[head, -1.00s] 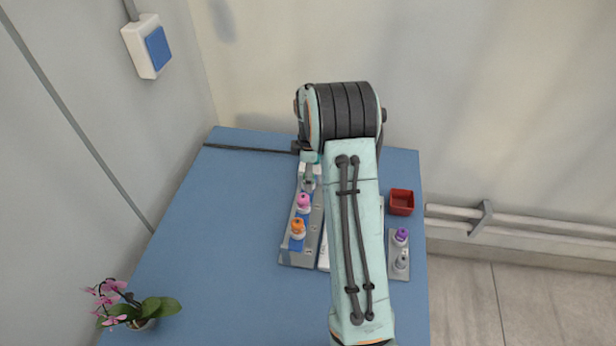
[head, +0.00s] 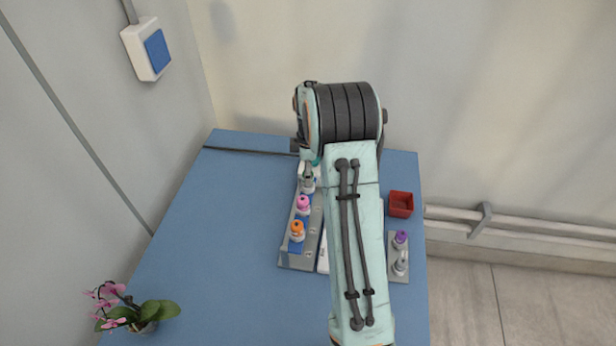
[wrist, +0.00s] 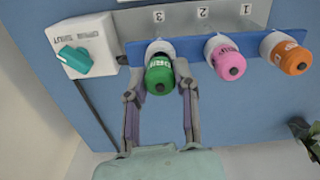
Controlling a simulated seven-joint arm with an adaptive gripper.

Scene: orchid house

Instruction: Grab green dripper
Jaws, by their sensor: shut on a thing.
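The green dripper (wrist: 160,76) sits in the slot marked 3 of the rack in the wrist view, its round end facing the camera. My gripper (wrist: 160,88) has one finger on each side of it and is shut on it. In the head view my arm hides the green dripper, and the gripper (head: 307,172) shows only in part at the far end of the rack (head: 299,261). A pink dripper (wrist: 228,62) stands in slot 2 and an orange one (wrist: 291,57) in slot 1; both also show in the head view.
A white box with a teal knob (wrist: 73,61) is beside slot 3. A red open box (head: 401,204) and a small holder with a purple-topped dripper (head: 400,238) are at the right. A potted orchid (head: 135,308) stands front left.

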